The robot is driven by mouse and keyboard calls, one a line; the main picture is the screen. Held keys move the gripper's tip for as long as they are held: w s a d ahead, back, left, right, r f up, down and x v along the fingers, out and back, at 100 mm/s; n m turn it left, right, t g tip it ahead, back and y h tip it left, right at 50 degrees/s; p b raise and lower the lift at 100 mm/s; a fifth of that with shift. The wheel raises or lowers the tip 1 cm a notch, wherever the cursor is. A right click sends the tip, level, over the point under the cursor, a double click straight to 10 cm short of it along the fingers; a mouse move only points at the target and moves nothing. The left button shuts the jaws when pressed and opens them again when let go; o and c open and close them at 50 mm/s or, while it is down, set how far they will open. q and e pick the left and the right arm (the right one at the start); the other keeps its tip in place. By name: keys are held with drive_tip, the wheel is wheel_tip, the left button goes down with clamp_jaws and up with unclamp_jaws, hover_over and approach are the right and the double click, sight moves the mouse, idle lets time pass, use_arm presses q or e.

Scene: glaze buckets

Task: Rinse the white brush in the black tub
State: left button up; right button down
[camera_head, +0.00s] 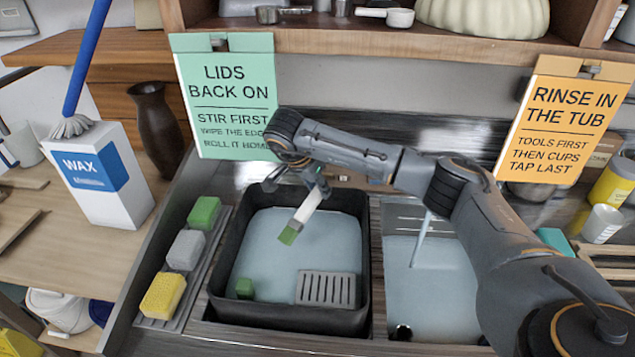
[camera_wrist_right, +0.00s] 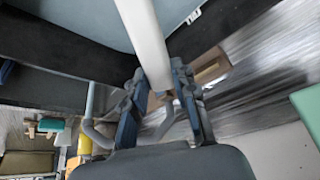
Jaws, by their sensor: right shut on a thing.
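The white brush (camera_head: 306,208), with a green tip, is held by my right gripper (camera_head: 297,183) at the far side of the black tub (camera_head: 365,240). It slants down to the left, its tip over the water; I cannot tell whether the tip touches the water. In the right wrist view the white handle (camera_wrist_right: 150,45) passes between the fingers of my right gripper (camera_wrist_right: 158,100), which are shut on it. The tub holds pale water, a grey slotted rack (camera_head: 326,289) and a small green block (camera_head: 244,288). My left gripper is out of view.
A tray left of the tub holds green (camera_head: 204,212), grey (camera_head: 186,249) and yellow (camera_head: 162,295) sponges. A second water-filled basin (camera_head: 425,290) lies right of the tub, partly behind my arm. A green sign (camera_head: 228,95) and an orange sign (camera_head: 565,118) hang behind.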

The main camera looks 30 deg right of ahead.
wheel_tip(320, 180, down, 10)
drive_tip(key=b, duration=0.6)
idle(0.4)
